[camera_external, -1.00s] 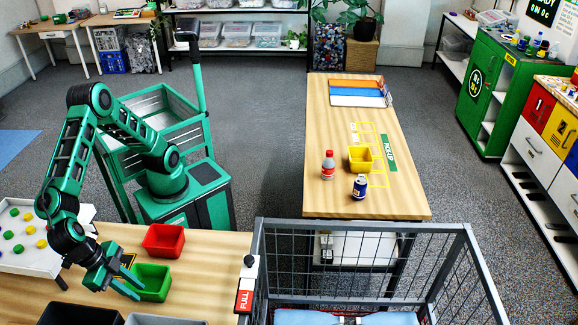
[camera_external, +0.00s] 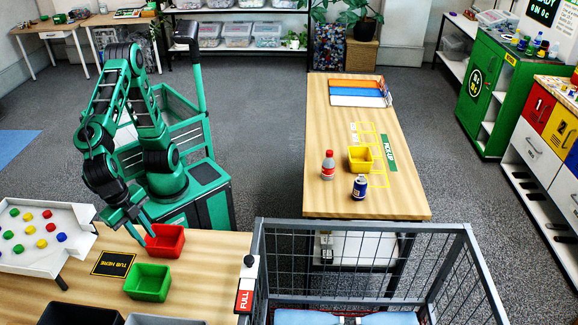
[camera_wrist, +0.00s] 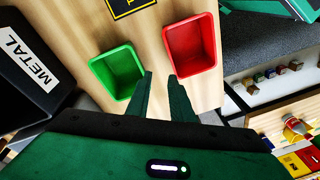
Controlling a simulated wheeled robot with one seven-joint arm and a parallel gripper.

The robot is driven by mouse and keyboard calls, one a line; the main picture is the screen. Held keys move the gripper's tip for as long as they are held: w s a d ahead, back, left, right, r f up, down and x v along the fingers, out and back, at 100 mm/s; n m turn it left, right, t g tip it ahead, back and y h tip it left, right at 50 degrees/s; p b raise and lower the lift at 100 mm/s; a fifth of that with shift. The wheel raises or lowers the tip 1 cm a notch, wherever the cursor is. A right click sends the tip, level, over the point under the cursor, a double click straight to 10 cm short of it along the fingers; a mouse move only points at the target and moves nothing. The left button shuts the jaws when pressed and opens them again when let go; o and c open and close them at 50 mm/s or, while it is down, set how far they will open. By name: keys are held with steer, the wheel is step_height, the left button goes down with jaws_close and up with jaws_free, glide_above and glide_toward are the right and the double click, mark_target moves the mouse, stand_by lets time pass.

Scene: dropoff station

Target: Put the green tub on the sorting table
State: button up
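The green tub (camera_external: 148,282) stands upright and looks empty on the wooden table (camera_external: 205,290) at the lower left, just right of the black "TUB HERE" mat (camera_external: 113,263) and apart from it. It also shows in the wrist view (camera_wrist: 117,72). My gripper (camera_external: 143,228) is open and empty at the table's far edge, beside the red tub (camera_external: 164,241) and away from the green tub. In the wrist view, my two fingers (camera_wrist: 161,78) are apart with only bare tabletop between them; the green tub is to their left and the red tub to their right.
A white tray (camera_external: 45,262) with colored pieces stands at the left. A black "METAL" bin (camera_wrist: 30,70) and a grey bin border the near edge. A wire cage (camera_external: 365,265) stands right of the table. Another table (camera_external: 335,130) holds a yellow tub (camera_external: 360,158), a bottle and a can.

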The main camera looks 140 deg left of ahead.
steer(key=s+a+f+m, duration=0.1)
steer(key=s+a+m, duration=0.2)
steer(key=s, duration=0.5)
steer(key=s+a+f+m+h, duration=0.1)
steer(key=s+a+f+m, duration=0.1)
steer(key=s+a, duration=0.3)
steer(key=s+a+f+m+g, duration=0.1)
steer(key=s+a+m, duration=0.3)
steer(key=s, duration=0.7)
steer(key=shift+s+f+m+h, duration=0.3)
steer(key=shift+f+m, duration=0.1)
steer(key=shift+f, duration=0.15)
steer(key=shift+w, duration=0.2)
